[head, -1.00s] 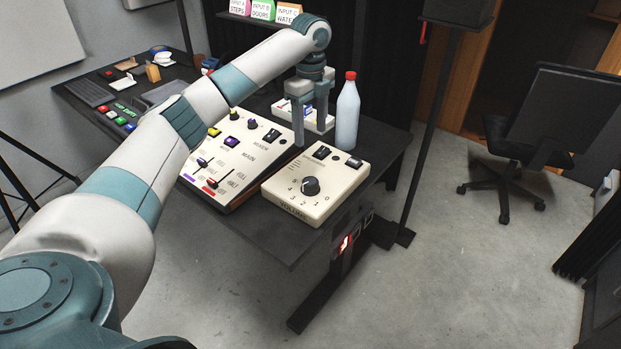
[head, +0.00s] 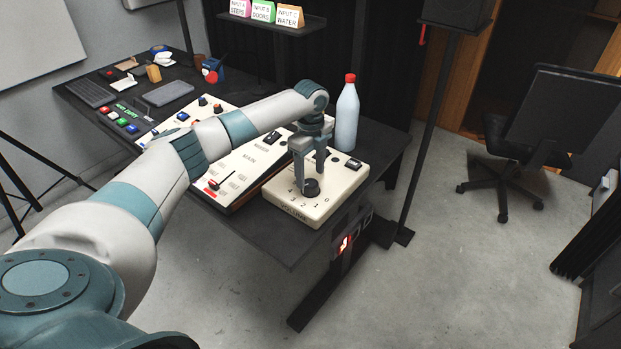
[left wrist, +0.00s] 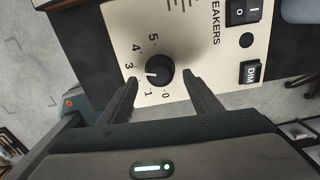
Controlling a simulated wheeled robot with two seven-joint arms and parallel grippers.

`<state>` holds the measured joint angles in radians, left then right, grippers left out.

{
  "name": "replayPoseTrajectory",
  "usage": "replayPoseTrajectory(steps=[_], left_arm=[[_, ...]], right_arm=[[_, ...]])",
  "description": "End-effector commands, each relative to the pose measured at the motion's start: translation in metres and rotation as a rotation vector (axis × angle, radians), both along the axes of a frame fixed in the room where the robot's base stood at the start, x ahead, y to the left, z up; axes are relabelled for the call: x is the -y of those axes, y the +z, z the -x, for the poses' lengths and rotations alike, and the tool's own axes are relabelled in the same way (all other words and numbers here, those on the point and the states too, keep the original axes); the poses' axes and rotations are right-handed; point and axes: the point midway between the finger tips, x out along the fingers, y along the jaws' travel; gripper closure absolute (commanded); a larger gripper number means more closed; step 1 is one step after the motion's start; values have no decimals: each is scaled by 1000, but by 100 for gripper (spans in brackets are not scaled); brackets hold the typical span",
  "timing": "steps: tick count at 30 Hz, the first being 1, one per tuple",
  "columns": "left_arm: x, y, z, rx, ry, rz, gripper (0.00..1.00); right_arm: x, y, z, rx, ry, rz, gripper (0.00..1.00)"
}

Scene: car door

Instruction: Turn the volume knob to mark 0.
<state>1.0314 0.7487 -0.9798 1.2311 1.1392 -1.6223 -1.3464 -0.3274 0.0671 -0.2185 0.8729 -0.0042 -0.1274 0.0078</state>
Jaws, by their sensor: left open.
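The volume box (head: 335,205) is a cream panel at the table's right front edge. Its round black volume knob (head: 311,187) shows in the head view just below my left gripper (head: 308,175). In the left wrist view the knob (left wrist: 160,72) sits between the two open fingers of my left gripper (left wrist: 160,77), with a gap on each side. The knob's white pointer faces left, near mark 3 or the mark 2 that the left finger hides. Marks 5, 4, 3, 1 and 0 (left wrist: 166,95) are readable there. My right gripper is not in view.
A white bottle with a red cap (head: 347,115) stands behind the box. Switches (left wrist: 243,12) and a DIM button (left wrist: 250,73) are on the same panel.

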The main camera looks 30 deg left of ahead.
Motion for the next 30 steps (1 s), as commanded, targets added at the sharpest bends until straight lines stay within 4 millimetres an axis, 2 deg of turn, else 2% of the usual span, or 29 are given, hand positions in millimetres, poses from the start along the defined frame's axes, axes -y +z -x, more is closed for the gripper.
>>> replayPoseTrajectory(steps=[3, 9, 20, 25, 30], left_arm=[[1, -16, 0, -2, -1, 0, 42], [0, -31, 0, 0, -1, 0, 42], [0, -34, 0, 0, -1, 0, 42], [0, -34, 0, 0, -1, 0, 83], [0, -34, 0, 0, 1, 0, 83]], right_arm=[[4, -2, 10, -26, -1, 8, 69], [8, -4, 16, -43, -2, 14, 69], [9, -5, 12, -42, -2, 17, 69], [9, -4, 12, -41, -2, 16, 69], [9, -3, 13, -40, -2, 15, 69]])
